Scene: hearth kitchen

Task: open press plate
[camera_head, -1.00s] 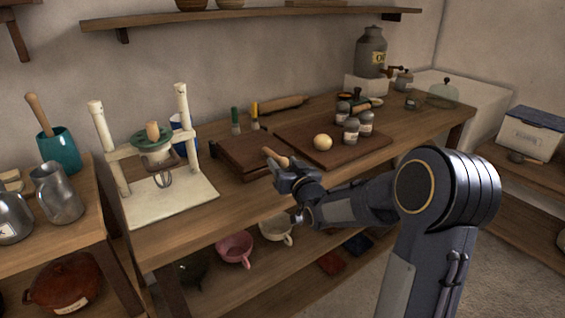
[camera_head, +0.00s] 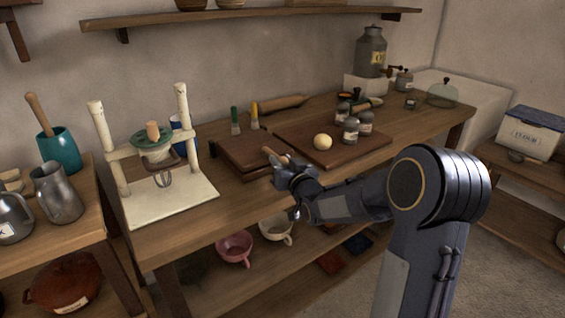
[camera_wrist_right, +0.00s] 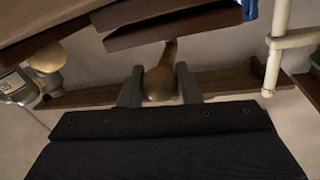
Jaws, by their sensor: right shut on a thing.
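The wooden press (camera_head: 243,150) lies on the workbench between the white stand and the cutting board, as two stacked dark plates. A rounded wooden handle (camera_head: 270,153) sticks out from its front right. My right gripper (camera_head: 284,165) is at this handle. In the right wrist view, the two fingers (camera_wrist_right: 158,88) are on either side of the handle's bulbous end (camera_wrist_right: 160,82), and the press plates (camera_wrist_right: 175,28) are beyond it. The plates look stacked close together; I cannot tell whether the top one is slightly raised. My left gripper is not in view.
A white stand (camera_head: 172,205) holding a green-rimmed cup is left of the press. A cutting board (camera_head: 350,155) with a pale dough ball (camera_head: 322,142) and jars is to the right. A rolling pin (camera_head: 285,104) lies behind. Cups (camera_head: 235,247) stand on the lower shelf.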

